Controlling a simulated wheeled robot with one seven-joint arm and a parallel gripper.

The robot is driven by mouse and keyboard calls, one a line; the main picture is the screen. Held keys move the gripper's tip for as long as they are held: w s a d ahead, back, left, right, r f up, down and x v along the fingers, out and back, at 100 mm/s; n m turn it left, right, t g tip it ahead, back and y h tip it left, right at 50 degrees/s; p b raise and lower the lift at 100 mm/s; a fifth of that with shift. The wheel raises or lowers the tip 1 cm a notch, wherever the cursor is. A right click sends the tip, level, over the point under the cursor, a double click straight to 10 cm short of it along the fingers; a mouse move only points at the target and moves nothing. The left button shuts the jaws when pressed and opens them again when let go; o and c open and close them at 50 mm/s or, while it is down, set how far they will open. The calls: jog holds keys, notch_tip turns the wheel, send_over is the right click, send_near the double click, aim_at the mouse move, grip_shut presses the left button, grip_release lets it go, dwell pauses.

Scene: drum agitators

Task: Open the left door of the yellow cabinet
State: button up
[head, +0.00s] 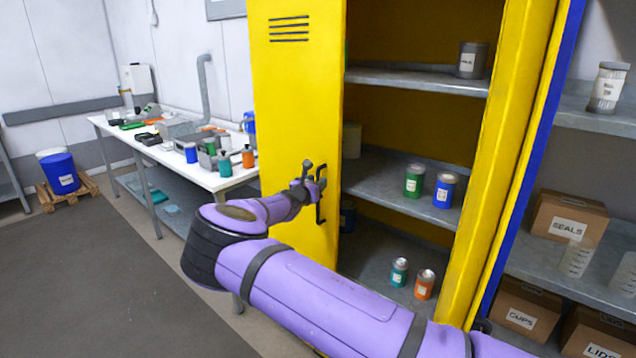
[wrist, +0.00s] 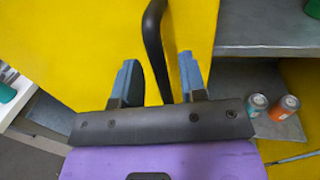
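The yellow cabinet (head: 478,200) stands with its left door (head: 295,95) swung out to the left and its shelves exposed. A black bar handle (head: 320,208) is on that door near its free edge, and it also shows in the wrist view (wrist: 153,35). My gripper (head: 313,176) is at the handle. In the wrist view its two blue-grey fingers (wrist: 158,78) are spread, with the handle between them and visible gaps on both sides. Whether a finger touches the door is unclear.
Several cans stand on the cabinet shelves (head: 385,185). A white workbench (head: 215,178) with bottles and tools is behind the door at left. A shelf unit with boxes (head: 568,218) is at right. The grey floor (head: 80,270) at left is clear.

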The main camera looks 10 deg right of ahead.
jog(key=shift+w+d, duration=0.45)
grip_shut()
jog(key=shift+a, duration=0.1)
